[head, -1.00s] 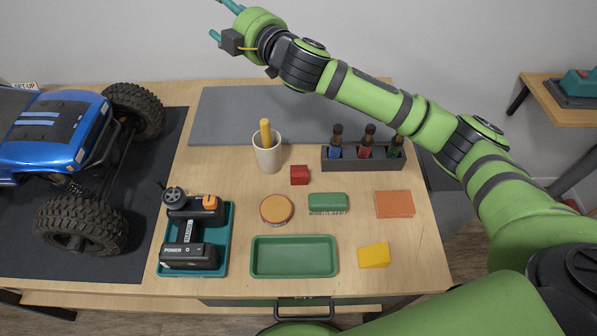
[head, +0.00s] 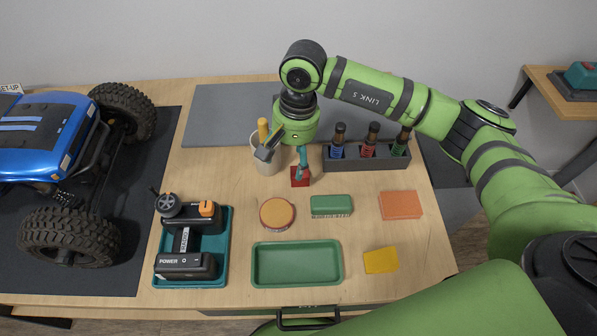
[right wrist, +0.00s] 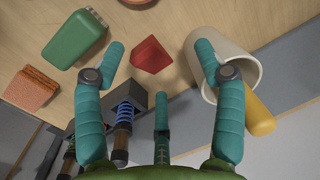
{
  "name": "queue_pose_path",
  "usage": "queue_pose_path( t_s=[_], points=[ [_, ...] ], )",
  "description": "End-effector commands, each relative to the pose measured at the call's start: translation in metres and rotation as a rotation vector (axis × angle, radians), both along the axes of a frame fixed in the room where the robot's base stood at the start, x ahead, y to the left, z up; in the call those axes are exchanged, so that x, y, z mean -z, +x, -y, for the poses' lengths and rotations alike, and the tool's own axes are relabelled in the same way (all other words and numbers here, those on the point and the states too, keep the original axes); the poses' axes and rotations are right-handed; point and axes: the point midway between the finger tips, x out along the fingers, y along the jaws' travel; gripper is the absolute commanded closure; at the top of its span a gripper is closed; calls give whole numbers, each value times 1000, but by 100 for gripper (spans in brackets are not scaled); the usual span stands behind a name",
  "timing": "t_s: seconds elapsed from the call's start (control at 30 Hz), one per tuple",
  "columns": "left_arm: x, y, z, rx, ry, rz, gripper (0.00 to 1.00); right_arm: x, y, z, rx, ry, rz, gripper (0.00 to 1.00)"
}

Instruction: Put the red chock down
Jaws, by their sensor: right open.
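In the right wrist view the chock (right wrist: 150,56) lies between the spread teal fingers, with gaps on both sides. The right gripper is open and holds nothing. I cannot tell exactly how high the fingertips are above the table. My left gripper is not in view.
A cup (head: 266,168) with a yellow handle stands left of the gripper, close to one finger.

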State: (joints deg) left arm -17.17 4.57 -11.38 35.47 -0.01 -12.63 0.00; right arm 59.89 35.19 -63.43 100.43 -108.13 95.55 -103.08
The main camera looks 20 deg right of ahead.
Motion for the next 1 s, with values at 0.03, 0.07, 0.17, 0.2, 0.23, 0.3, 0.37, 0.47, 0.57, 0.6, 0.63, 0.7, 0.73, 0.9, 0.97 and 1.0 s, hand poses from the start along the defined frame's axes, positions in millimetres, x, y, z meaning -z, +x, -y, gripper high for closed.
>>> queue_pose_path(
  t_s=[0.03, 0.07, 0.17, 0.2, 0.23, 0.3, 0.37, 0.47, 0.57, 0.6, 0.63, 0.7, 0.73, 0.9, 0.97, 1.0],
  points=[
    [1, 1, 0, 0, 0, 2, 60, 2, 1, 12, -31, -55, 9, 29],
    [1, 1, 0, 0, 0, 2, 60, 3, 2, 18, -46, -82, 12, 29],
    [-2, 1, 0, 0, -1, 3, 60, 7, 2, 28, -72, -130, 15, 29],
    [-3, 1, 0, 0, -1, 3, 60, 10, 2, 29, -75, -136, 15, 29],
    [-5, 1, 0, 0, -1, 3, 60, 13, 2, 29, -77, -137, 13, 29],
    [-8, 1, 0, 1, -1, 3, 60, 20, 2, 29, -75, -137, 13, 29],
    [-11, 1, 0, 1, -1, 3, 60, 26, 2, 28, -75, -134, 13, 29],
    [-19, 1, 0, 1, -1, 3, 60, 39, 2, 26, -74, -134, 11, 29],
    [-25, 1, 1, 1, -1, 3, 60, 56, 3, 25, -74, -133, 11, 29],
    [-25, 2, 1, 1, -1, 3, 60, 62, 4, 25, -73, -133, 12, 29],
    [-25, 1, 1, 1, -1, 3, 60, 65, 4, 25, -72, -133, 14, 29],
    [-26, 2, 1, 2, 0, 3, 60, 71, 4, 25, -74, -133, 13, 29],
    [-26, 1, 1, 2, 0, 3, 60, 73, 4, 25, -73, -132, 15, 29],
    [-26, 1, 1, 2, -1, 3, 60, 74, 5, 25, -74, -132, 18, 29],
    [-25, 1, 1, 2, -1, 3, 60, 75, 5, 25, -74, -132, 17, 29],
    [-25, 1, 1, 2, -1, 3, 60, 74, 5, 25, -74, -132, 17, 41]
  ],
)
